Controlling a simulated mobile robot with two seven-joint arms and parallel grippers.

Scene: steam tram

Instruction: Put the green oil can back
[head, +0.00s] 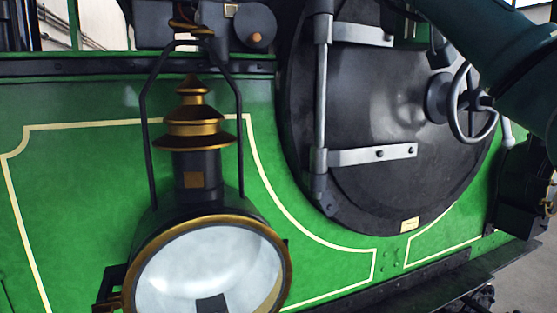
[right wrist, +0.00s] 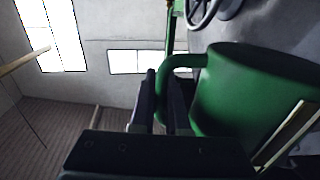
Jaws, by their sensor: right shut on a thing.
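The green oil can (right wrist: 250,90) fills the right side of the right wrist view, with its curved handle (right wrist: 180,62) on its left side. My right gripper (right wrist: 160,100) is shut on this handle, its two dark fingers on either side of the handle. The lower part of the can is partly hidden by the gripper body. In the head view my right arm comes in from the upper right, in front of the round smokebox door; a small dark green part shows at the top edge, too cut off to tell surely. My left gripper is not in view.
A large brass-rimmed lamp (head: 205,265) stands out from the green tram front (head: 75,180). The dark round door (head: 370,110) carries hinge straps and a handwheel (head: 470,105). A dark ledge (head: 400,290) runs along the bottom. Open floor shows at the lower right.

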